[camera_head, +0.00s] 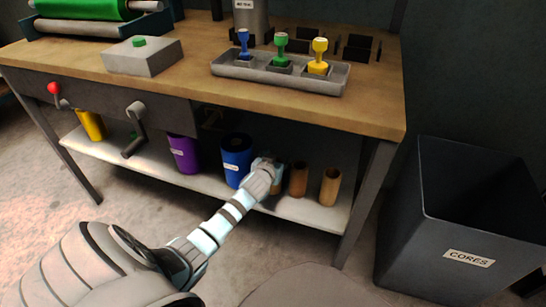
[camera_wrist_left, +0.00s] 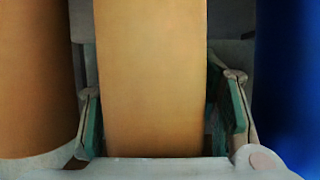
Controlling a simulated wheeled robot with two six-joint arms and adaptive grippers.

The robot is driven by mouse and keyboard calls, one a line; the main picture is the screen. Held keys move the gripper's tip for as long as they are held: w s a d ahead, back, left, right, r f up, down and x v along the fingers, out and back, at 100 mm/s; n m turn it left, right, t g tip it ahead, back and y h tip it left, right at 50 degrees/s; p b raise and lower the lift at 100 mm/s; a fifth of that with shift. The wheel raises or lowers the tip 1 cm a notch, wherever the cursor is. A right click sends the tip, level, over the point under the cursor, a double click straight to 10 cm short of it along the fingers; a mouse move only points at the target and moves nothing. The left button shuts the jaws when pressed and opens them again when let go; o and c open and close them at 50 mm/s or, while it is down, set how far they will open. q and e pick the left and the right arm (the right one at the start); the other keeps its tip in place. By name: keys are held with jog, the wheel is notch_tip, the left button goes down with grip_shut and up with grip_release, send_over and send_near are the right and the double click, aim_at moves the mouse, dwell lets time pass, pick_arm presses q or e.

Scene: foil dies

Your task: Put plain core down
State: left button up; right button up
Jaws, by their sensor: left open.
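A plain brown core (camera_wrist_left: 150,70) stands between the two fingers of my left gripper (camera_wrist_left: 163,115) in the left wrist view. Gaps show on both sides of it, and the green-padded fingers are open around it without pressing on it. In the head view my left gripper (camera_head: 266,170) reaches to the lower shelf (camera_head: 312,213) and mostly hides this core. Two more brown cores, a near one (camera_head: 298,179) and a far right one (camera_head: 330,187), stand upright on the shelf to its right. My right gripper is not in view.
A blue roll (camera_head: 237,160) stands close left of the gripper, with a purple roll (camera_head: 184,153) further left. The tabletop edge (camera_head: 300,117) overhangs the shelf. A dark bin labelled CORES (camera_head: 440,235) stands on the floor at the right.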

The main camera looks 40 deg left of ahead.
pick_arm(q)
jog(key=p+v, duration=0.3)
jog(key=v, duration=0.2)
jog(key=shift+s+d+r, duration=0.1)
jog(key=shift+s+r, duration=0.1)
jog(key=shift+r, duration=0.1)
jog(key=p+v, duration=0.3)
jog(key=v, duration=0.3)
jog(key=s+d+f+m+g+h, duration=0.1)
jog(key=s+d+f+g, duration=0.15)
jog(key=s+f, duration=0.65)
jog(key=s+d+f+m+g+h, duration=0.1)
jog(key=s+d+f+g, duration=0.2)
jog(key=f, duration=1)
jog(key=s+d+f+m+g+h, duration=0.1)
jog(key=s+d+f+g, duration=0.1)
jog(key=s+f, duration=0.4)
jog(key=s+d+f+m+g+h, duration=0.1)
jog(key=s+f, duration=0.5)
jog(key=s, duration=0.8)
jog(key=d+g, duration=0.1)
jog(key=d, duration=0.1)
jog(key=shift+d, duration=0.3)
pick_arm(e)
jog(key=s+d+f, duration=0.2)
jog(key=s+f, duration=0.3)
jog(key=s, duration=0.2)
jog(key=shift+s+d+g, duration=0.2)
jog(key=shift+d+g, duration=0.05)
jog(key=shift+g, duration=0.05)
